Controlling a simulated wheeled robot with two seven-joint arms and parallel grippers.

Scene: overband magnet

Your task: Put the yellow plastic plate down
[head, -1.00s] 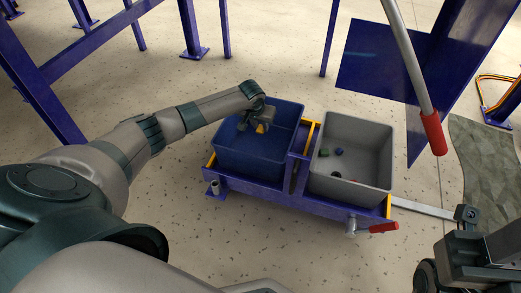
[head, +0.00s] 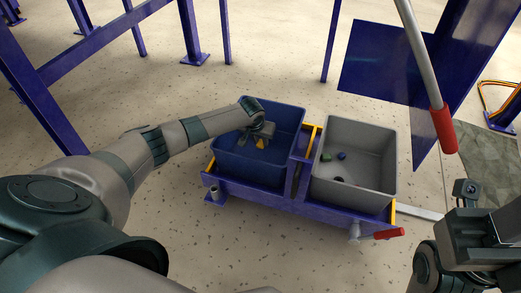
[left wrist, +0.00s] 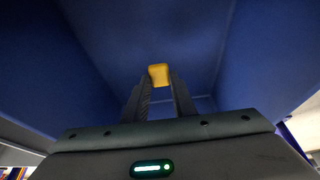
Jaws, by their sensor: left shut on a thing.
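The yellow plastic plate (left wrist: 158,74) is between the fingertips of my left gripper (left wrist: 159,88) in the left wrist view. In the head view the plate (head: 261,143) shows as a small yellow piece under the left gripper (head: 263,136). I cannot tell whether the plate touches the bin floor. My right gripper (head: 478,238) shows at the lower right edge, partly cut off; its fingers cannot be made out.
A grey bin (head: 375,185) with a few small green and blue pieces stands right of the blue bin on a purple cart frame (head: 280,195). A red-handled lever (head: 443,128) hangs at the upper right.

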